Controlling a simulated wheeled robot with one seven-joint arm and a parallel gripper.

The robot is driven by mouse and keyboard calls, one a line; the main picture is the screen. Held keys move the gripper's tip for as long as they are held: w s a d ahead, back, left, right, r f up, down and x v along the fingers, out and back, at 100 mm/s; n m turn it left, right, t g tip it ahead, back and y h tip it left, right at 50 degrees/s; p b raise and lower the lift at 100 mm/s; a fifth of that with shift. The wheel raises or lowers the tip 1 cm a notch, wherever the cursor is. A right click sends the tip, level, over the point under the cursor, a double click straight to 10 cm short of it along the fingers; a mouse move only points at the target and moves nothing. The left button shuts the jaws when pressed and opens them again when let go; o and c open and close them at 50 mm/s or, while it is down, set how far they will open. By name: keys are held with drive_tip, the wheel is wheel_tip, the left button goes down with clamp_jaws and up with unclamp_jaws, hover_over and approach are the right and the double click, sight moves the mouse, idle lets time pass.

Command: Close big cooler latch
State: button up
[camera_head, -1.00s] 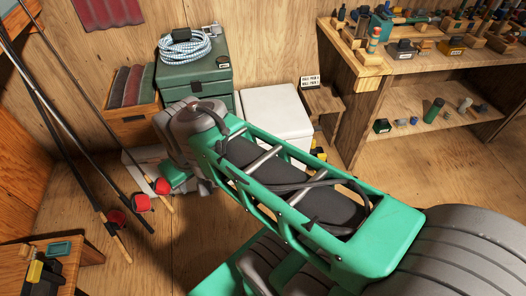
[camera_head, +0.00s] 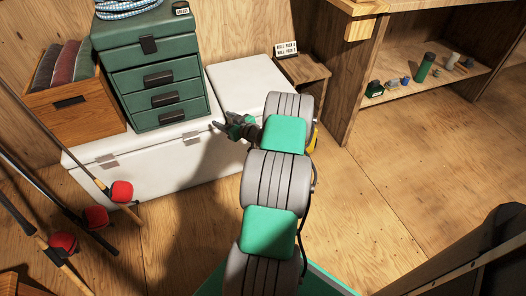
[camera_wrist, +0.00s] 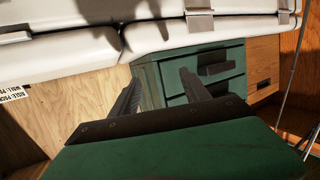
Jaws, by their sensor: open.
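The big cooler (camera_head: 165,165) is a long white chest against the back wall. Its lid looks down. One grey latch (camera_head: 107,162) is on its front at the left, and another latch (camera_head: 190,138) is nearer my gripper (camera_head: 222,126). My gripper is open and empty, apart from the cooler's front. A latch (camera_wrist: 199,22) shows at the top there. I cannot tell whether each latch is fastened.
A green drawer box (camera_head: 155,75) and a wooden crate (camera_head: 80,100) stand on the cooler. Fishing rods with red reels (camera_head: 121,191) lean at the left. A small wooden stand (camera_head: 300,75) is right of the cooler. The floor at right is clear.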

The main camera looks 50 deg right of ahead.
drive_tip(key=s+d+f+m+h+b, duration=0.45)
drive_tip(key=s+d+f+h, duration=0.35)
drive_tip(key=s+d+f, duration=0.5)
drive_tip(key=shift+m+y, duration=0.25)
drive_tip(key=shift+y, duration=0.05)
drive_tip(key=w, duration=0.1)
drive_tip(key=w+d+f+b, duration=0.1)
drive_tip(key=w, duration=0.1)
drive_tip(key=w+b, duration=0.1)
drive_tip(key=w, duration=0.1)
drive_tip(key=shift+d+f, duration=0.35)
drive_tip(key=shift+f, duration=0.05)
drive_tip(key=shift+w+d+r, duration=0.1)
drive_tip(key=shift+w+d, duration=0.1)
drive_tip(key=shift+w, duration=0.1)
clamp_jaws()
